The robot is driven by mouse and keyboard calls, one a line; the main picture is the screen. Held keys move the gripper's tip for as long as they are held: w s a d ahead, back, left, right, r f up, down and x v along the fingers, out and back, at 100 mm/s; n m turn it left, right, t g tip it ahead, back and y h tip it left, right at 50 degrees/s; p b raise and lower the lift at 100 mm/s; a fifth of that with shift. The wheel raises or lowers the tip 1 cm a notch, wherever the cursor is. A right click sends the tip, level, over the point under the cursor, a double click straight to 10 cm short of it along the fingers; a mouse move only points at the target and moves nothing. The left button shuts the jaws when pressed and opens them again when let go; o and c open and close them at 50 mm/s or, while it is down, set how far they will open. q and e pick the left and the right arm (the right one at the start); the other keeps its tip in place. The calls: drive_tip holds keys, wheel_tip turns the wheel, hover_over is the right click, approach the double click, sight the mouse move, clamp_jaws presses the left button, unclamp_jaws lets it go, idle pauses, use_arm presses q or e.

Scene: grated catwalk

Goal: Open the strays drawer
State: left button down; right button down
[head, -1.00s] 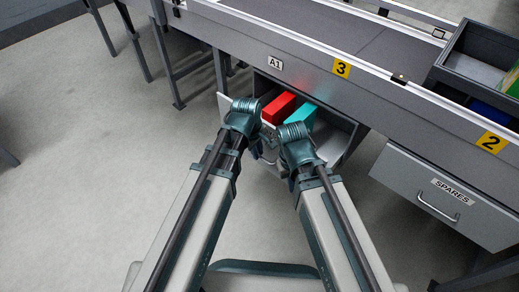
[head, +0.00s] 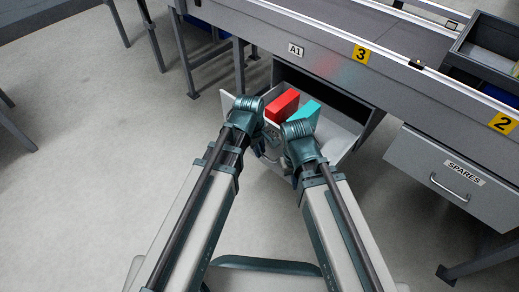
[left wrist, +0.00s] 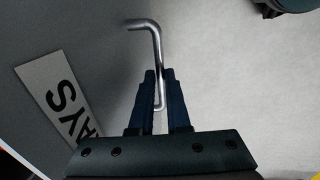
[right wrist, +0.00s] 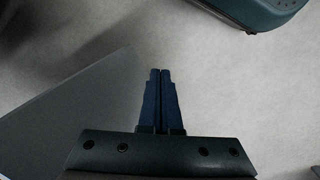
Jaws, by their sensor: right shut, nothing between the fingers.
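The strays drawer (head: 228,106) stands pulled out under the conveyor in the head view, with a red box (head: 282,105) and a teal box (head: 305,117) inside. Its front is largely hidden behind my arms. In the left wrist view, part of its label (left wrist: 62,95), ending in "AYS", shows beside the bent metal handle (left wrist: 147,25). My left gripper (left wrist: 160,76) has its fingers closed around the handle bar. My right gripper (right wrist: 160,72) is shut and empty, close to a grey panel (right wrist: 75,115) in the right wrist view.
The closed spares drawer (head: 450,180) with its own handle is at the right. The conveyor (head: 330,45) runs above, with a grey bin (head: 455,55) on it at the right. Steel legs (head: 190,70) stand at the upper left. The floor at the left is clear.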

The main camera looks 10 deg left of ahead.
use_arm(q)
drive_tip(key=c, duration=1.2)
unclamp_jaws()
drive_tip(key=shift+o, duration=0.2)
wheel_tip(320, 180, up, 14)
drive_tip(key=s+a+p, duration=0.1)
drive_tip(key=s+p, duration=0.1)
drive_tip(key=p, duration=1.1)
drive_tip(key=shift+a+f+p, duration=0.2)
drive_tip(key=shift+a+p, duration=0.05)
drive_tip(key=shift+p, duration=0.05)
drive_tip(key=s+r+m+g+y+p, duration=0.1)
drive_tip(key=s+r+m+p, duration=0.3)
drive_tip(key=r+m+p, duration=0.3)
drive_tip(key=s+d+r+m+g+y+p, duration=0.1)
drive_tip(key=s+r+m+p, duration=0.4)
drive_tip(key=r+p, duration=1.1)
drive_tip(key=m, duration=0.2)
drive_tip(key=shift+d+r+m, duration=0.15)
drive_tip(key=shift+d+m, duration=0.15)
